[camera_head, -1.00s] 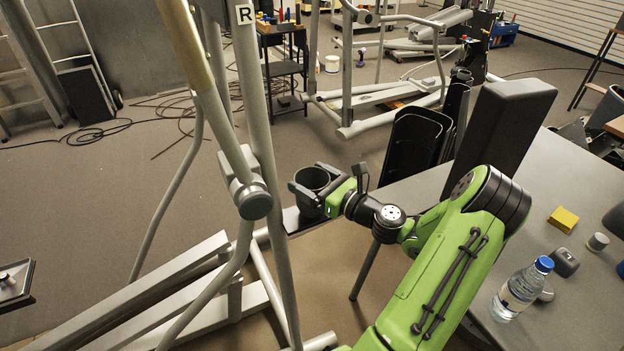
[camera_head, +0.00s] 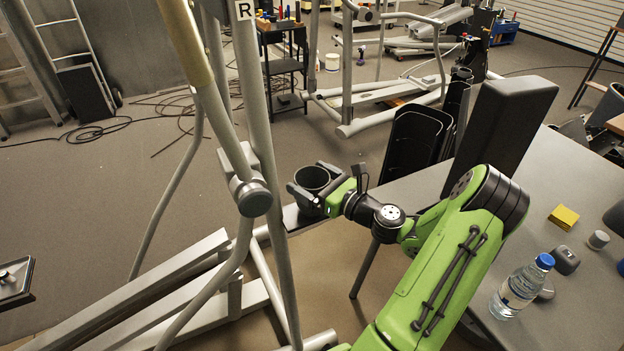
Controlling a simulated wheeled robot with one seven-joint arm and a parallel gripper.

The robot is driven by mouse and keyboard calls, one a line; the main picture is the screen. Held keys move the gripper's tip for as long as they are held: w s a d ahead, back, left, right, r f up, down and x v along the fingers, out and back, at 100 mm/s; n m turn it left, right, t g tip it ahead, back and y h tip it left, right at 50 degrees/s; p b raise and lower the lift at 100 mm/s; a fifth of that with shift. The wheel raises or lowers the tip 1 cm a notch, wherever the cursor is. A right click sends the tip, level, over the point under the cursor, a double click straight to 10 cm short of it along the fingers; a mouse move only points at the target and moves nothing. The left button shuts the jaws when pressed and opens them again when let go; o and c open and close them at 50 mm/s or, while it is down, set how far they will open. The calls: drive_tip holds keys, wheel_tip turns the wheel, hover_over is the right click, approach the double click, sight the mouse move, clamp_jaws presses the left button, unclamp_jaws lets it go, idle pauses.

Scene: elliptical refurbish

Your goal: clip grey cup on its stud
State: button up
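The grey cup (camera_head: 312,179) is a dark, round, open-topped cup, upright between the fingers of my gripper (camera_head: 309,190). My gripper is shut on it, with one finger on its near left side and the other behind it. The cup is to the right of the elliptical's grey upright post (camera_head: 262,130) and the round pivot joint (camera_head: 253,198). There is a gap between the cup and the post. I cannot make out the stud; it may be hidden or too small to tell.
A grey table (camera_head: 580,290) on the right holds a water bottle (camera_head: 520,286), a yellow block (camera_head: 563,217) and small grey parts. A black padded board (camera_head: 508,125) stands behind my arm. Elliptical rails (camera_head: 170,290) run along the lower left. Cables lie on the floor.

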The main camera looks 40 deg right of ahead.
drive_tip(key=s+d+p, duration=0.1)
drive_tip(key=s+p, duration=0.2)
drive_tip(key=s, duration=1.2)
drive_tip(key=shift+s+d, duration=0.3)
drive_tip(key=shift+s, duration=0.05)
